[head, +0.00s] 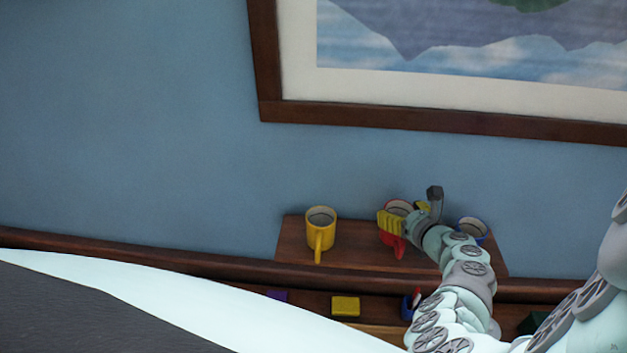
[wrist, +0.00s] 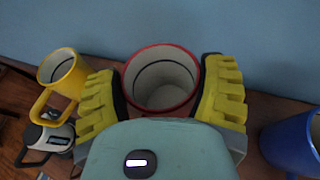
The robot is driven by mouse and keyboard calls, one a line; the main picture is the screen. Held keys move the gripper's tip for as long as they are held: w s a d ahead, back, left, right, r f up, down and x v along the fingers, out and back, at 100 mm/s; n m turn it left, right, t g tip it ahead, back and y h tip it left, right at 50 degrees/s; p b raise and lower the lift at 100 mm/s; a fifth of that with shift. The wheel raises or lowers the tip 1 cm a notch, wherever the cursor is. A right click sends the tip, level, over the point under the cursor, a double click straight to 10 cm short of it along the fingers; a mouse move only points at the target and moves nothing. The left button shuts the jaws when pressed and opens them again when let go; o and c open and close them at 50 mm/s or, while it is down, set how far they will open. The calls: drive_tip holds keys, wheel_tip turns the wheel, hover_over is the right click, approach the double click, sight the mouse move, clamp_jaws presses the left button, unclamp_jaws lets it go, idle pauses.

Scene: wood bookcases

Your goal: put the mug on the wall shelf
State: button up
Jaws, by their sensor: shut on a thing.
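A red mug (head: 390,241) with a pale inside is between the yellow finger pads of my gripper (head: 407,214). In the wrist view the red mug (wrist: 162,50) stands upright, and my gripper (wrist: 162,97) is shut on it from both sides. The mug is over the brown wooden wall shelf (head: 345,256) against the blue wall. Its base is hidden, so I cannot tell whether it touches the shelf. My gripper and arm cover part of it in the head view.
A yellow mug (head: 319,232) stands on the shelf to the left, and a blue mug (head: 474,228) to the right. A yellow block (head: 345,306) and a purple block (head: 277,296) lie lower on the bookcase. A framed picture (head: 440,118) hangs above.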

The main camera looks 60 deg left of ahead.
wheel_tip(320, 180, down, 4)
drive_tip(key=b, duration=0.3)
drive_tip(key=shift+s+r+b, duration=0.15)
drive_tip(key=shift+b, duration=0.15)
drive_tip(key=shift+r, duration=0.15)
drive_tip(key=o, duration=1.2)
drive_tip(key=shift+o, duration=0.2)
drive_tip(key=shift+d, duration=0.1)
drive_tip(key=shift+d+r, duration=0.25)
drive_tip(key=shift+d, duration=0.2)
drive_tip(key=b+v, duration=0.4)
drive_tip(key=v, duration=0.7)
drive_tip(key=shift+b, duration=0.4)
